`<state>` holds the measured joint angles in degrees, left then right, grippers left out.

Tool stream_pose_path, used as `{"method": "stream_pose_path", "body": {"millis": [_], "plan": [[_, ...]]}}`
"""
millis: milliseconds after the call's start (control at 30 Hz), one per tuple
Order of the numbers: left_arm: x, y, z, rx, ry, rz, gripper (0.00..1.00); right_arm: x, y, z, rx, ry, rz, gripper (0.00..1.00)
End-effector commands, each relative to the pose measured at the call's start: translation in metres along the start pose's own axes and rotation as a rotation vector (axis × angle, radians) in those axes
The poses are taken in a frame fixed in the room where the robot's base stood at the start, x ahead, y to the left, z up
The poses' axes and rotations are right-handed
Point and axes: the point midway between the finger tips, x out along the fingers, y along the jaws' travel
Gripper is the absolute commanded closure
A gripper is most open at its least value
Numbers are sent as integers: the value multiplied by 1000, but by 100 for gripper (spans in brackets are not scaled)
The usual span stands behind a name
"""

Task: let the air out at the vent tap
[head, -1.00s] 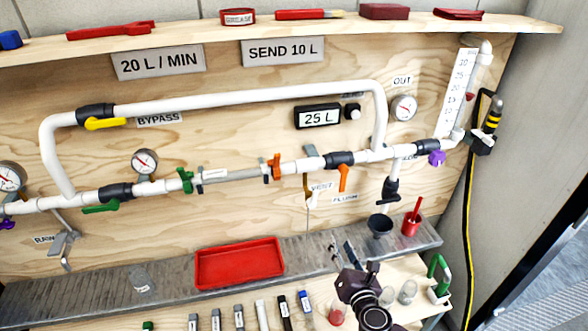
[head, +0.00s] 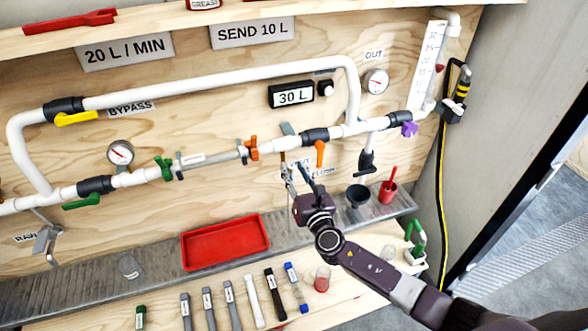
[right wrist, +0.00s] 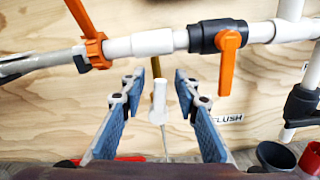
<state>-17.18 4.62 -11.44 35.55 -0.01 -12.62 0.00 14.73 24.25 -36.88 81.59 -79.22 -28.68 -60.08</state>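The vent tap shows in the right wrist view as a small white body (right wrist: 158,100) under a brass-coloured stem, with a thin line hanging below it. In the head view it is mostly hidden behind my right gripper, below the main pipe and beside the partly covered VENT label. My right gripper (head: 298,175) is open. In the right wrist view its two blue-grey fingers (right wrist: 159,112) stand either side of the white body, with gaps on both sides and no visible contact. My left gripper is not in view.
The flush valve's orange handle (head: 320,153) hangs just right of the vent; it also shows in the right wrist view (right wrist: 228,62). An orange clamp handle (head: 252,147) sits to the left. A dark cup (head: 357,196), red pot (head: 387,191) and red tray (head: 226,242) stand below.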

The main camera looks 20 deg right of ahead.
Motion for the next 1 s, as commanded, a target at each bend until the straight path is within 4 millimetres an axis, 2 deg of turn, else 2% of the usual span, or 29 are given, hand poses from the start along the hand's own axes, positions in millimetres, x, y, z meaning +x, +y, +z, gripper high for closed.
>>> {"method": "stream_pose_path", "body": {"millis": [300,600,1000], "plan": [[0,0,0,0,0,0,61,3,0,0,1,1,0,71],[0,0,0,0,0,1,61,2,0,0,1,1,-1,100],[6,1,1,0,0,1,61,3,-3,-2,42,0,-1,100]]}}
